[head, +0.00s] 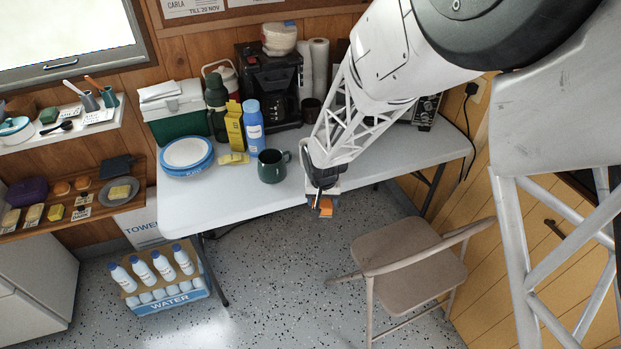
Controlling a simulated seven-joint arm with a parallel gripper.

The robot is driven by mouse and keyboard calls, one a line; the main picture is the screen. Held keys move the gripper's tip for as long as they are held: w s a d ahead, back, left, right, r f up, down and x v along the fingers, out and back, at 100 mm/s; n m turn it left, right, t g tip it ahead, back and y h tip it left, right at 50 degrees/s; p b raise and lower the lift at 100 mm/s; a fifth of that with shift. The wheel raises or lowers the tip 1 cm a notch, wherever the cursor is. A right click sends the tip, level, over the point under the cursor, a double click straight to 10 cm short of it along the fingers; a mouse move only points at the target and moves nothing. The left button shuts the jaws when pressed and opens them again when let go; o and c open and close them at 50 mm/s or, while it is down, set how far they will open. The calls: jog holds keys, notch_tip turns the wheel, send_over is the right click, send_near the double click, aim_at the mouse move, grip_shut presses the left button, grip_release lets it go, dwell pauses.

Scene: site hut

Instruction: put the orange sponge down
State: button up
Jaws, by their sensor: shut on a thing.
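My gripper (322,192) is at the end of the arm, in front of or above the front edge of the white folding table (220,208). It points down and is shut on the orange sponge (326,207). Only a small orange part of the sponge shows below the dark fingers. I cannot tell its exact height above the tabletop. The free tabletop lies to the left and right of the gripper.
A dark green mug (271,167) stands left of my gripper, beside a blue bottle (253,127) and stacked plates (187,154). A coffee maker (270,85) stands behind. A folding chair (405,258) stands on the floor in front. The front left tabletop is clear.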

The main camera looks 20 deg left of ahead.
jog(key=w+a, duration=0.3)
jog(key=w, duration=0.1)
jog(key=w+a+f, duration=0.1)
jog(key=w+a, duration=0.2)
jog(key=w, duration=0.1)
jog(key=w+a, duration=0.3)
jog(key=w, duration=0.1)
jog(key=shift+w+a+f, duration=0.2)
jog(key=shift+f, duration=0.05)
jog(key=shift+f, duration=0.1)
jog(key=shift+f, duration=1.65)
jog(key=shift+f, duration=0.15)
jog(key=o, duration=1)
jog(key=shift+o, duration=0.2)
notch_tip(320, 180, up, 12)
jog(key=s, duration=0.1)
jog(key=shift+s+d, duration=0.35)
